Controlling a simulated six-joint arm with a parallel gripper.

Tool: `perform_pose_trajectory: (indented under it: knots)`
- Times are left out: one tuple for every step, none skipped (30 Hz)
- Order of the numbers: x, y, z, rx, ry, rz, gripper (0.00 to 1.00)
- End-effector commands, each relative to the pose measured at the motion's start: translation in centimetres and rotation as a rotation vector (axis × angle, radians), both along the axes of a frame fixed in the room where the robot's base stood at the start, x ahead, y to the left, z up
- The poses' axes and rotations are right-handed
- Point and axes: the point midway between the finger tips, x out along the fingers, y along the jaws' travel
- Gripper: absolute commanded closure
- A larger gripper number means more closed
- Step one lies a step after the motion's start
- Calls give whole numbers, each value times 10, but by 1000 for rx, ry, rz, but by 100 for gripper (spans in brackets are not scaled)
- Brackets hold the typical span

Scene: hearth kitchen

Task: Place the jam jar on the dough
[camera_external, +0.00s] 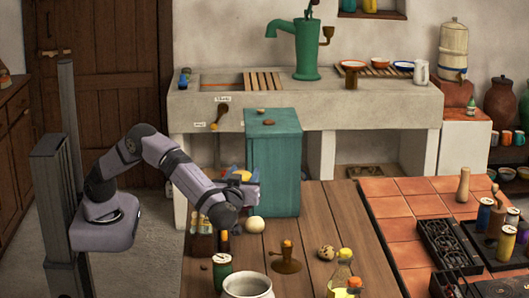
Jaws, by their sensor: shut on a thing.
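My gripper (249,188) is over the far left part of the wooden table, partly hidden by my own wrist. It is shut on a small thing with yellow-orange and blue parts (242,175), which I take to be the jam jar. Its outline is too small and covered to be sure. A pale, rounded lump (255,223), which looks like the dough, lies on the table below and slightly right of the gripper. The held thing appears apart from the lump.
A teal cabinet (273,165) stands just behind the gripper. The table's right side (355,225) is clear.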

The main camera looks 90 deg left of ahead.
Motion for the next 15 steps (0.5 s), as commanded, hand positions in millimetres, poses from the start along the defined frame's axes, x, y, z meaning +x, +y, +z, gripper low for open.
perform_pose_trajectory:
  knots:
    - [0,1,1,1,-2,1,94]
    - [0,2,1,1,-2,1,94]
    - [1,4,2,0,-3,2,94]
    - [2,6,2,0,-3,2,94]
    - [2,9,2,0,-3,2,94]
    - [3,14,2,1,-2,2,94]
    - [4,18,2,1,-1,3,94]
    - [5,23,3,1,-1,4,94]
    - [7,31,3,0,0,4,94]
    - [8,36,3,1,-1,5,94]
    - [10,43,3,2,-1,5,94]
    - [12,52,4,2,-1,4,94]
    - [13,59,4,2,0,5,94]
    - [15,66,4,1,0,5,94]
    - [17,75,4,1,-1,6,94]
